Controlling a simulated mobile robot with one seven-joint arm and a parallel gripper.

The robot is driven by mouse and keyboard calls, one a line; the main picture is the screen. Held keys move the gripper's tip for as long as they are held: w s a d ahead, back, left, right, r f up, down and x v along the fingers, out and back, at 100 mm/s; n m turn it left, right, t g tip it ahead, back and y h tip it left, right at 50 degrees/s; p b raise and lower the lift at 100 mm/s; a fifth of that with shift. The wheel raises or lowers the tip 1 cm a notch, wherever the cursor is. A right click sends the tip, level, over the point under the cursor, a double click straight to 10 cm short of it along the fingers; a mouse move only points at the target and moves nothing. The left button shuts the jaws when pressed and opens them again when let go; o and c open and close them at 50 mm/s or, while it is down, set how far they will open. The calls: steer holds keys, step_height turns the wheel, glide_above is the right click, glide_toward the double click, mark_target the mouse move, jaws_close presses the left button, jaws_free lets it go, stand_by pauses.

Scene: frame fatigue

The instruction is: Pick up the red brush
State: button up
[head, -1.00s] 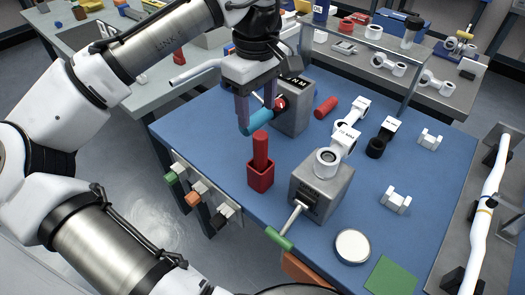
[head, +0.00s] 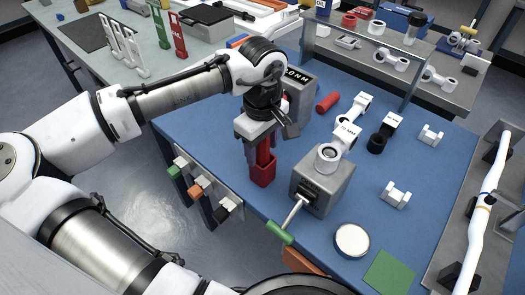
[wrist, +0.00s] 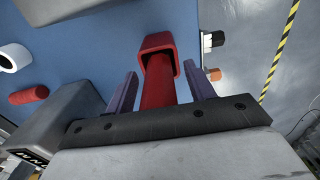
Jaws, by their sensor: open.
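The red brush (head: 263,151) stands upright in a red square holder (head: 263,174) on the blue table. In the wrist view its red handle (wrist: 158,88) rises from the holder (wrist: 158,45) toward my gripper. My gripper (head: 262,157) is above the holder, with its fingers pointing down on either side of the handle. In the wrist view my gripper (wrist: 159,72) is open, with a gap visible between the handle and each finger. The brush's lower end is hidden inside the holder.
A grey block with a green-handled lever (head: 280,232) stands right of the holder. Another grey block (head: 298,92) is behind my gripper, with a red cylinder (head: 328,102) beside it. Coloured handles (head: 196,190) stick out from the table's left edge.

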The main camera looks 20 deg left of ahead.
steer(key=c, duration=1.1)
steer(key=shift+o, duration=0.2)
steer(key=shift+r, duration=0.15)
step_height(320, 180, up, 20)
steer(key=shift+b, duration=0.4)
